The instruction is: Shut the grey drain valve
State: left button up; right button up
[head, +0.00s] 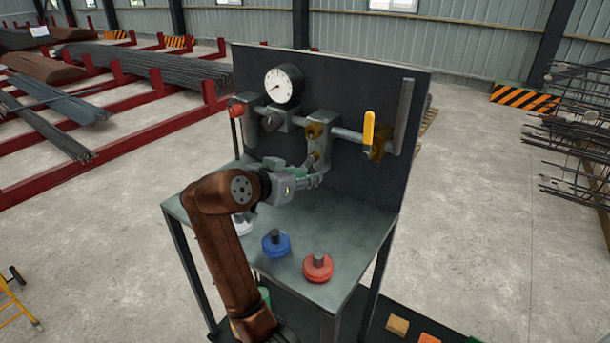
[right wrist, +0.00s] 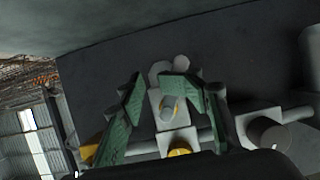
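The test bench's upright panel (head: 345,85) carries a grey pipe with valves. A grey fitting with a brass part (head: 316,130), apparently the drain valve, sits at the middle of the pipe, partly hidden by my gripper. My right gripper (head: 316,179) reaches up to it from the lower left. In the right wrist view, its two green fingers (right wrist: 163,108) stand apart on either side of a light grey block with a rounded grey end (right wrist: 168,108). Whether either finger touches it I cannot tell. My left gripper is not in view.
A yellow-handled valve (head: 369,130) is to the right and a red-handled one (head: 236,111) to the left. A gauge (head: 284,84) is above. A blue knob-topped disc (head: 276,243) and a red one (head: 318,267) stand on the bench top (head: 350,255).

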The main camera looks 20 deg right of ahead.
jog(key=s+d+v, duration=0.1)
jog(key=v, duration=0.7)
jog(key=shift+s+a, duration=0.25)
jog(key=shift+s, duration=0.1)
dwell(0.4)
notch_tip(320, 180, up, 10)
dwell(0.8)
